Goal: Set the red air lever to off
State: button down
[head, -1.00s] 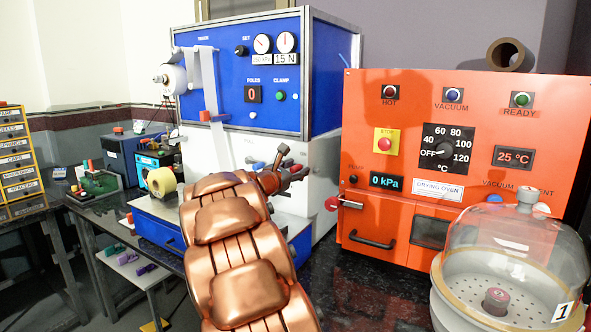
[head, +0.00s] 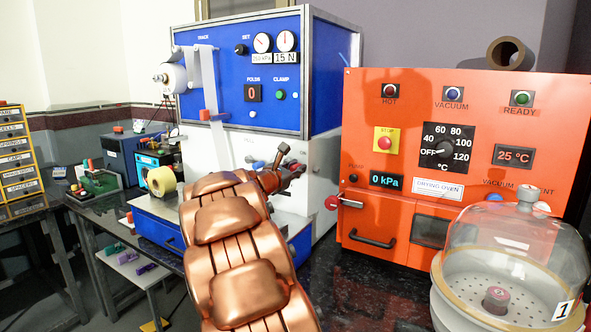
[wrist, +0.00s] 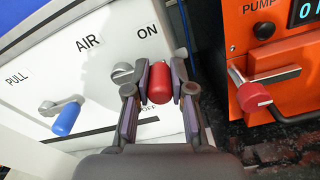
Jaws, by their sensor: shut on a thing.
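The red air lever (wrist: 159,84) is on the white panel (wrist: 95,65) of the blue-topped machine, below and right of the printed words AIR and ON. My gripper (wrist: 160,72) has its fingers on either side of the red handle and is shut on it. In the head view my gripper (head: 287,161) is at the white panel and largely hides the lever.
A blue lever (wrist: 67,118) sits left on the same panel, near the word PULL. The orange oven (head: 460,140) stands close on the right; its red-knobbed lever (wrist: 252,95) juts out near my gripper. A glass dome (head: 515,255) stands front right.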

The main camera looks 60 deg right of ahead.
jog(key=f+m+b, duration=0.1)
jog(key=m+b, duration=0.2)
jog(key=b, duration=0.1)
jog(key=w+f+m+b, duration=0.1)
jog(key=f+m+b, duration=0.1)
jog(key=b, duration=0.3)
jog(key=f+m+b, duration=0.1)
jog(key=m+b, duration=0.3)
jog(key=b, duration=0.1)
jog(key=shift+w+f, duration=0.15)
jog(key=shift+f, duration=0.1)
jog(key=shift+w+f+m+b, duration=0.15)
jog(key=shift+w+m+b, duration=0.45)
jog(key=shift+m+b, duration=1)
jog(key=shift+w+f+m+b, duration=0.2)
jog(key=shift+w+m+b, duration=0.35)
jog(key=shift+m+b, duration=1.05)
jog(key=shift+w+f+m+b, duration=0.15)
jog(key=shift+w+m+b, duration=0.45)
jog(key=shift+m+b, duration=0.95)
jog(key=shift+n, duration=0.25)
jog(key=shift+a, duration=0.1)
jog(key=c, duration=1)
grip_release()
jog(key=shift+r, duration=0.1)
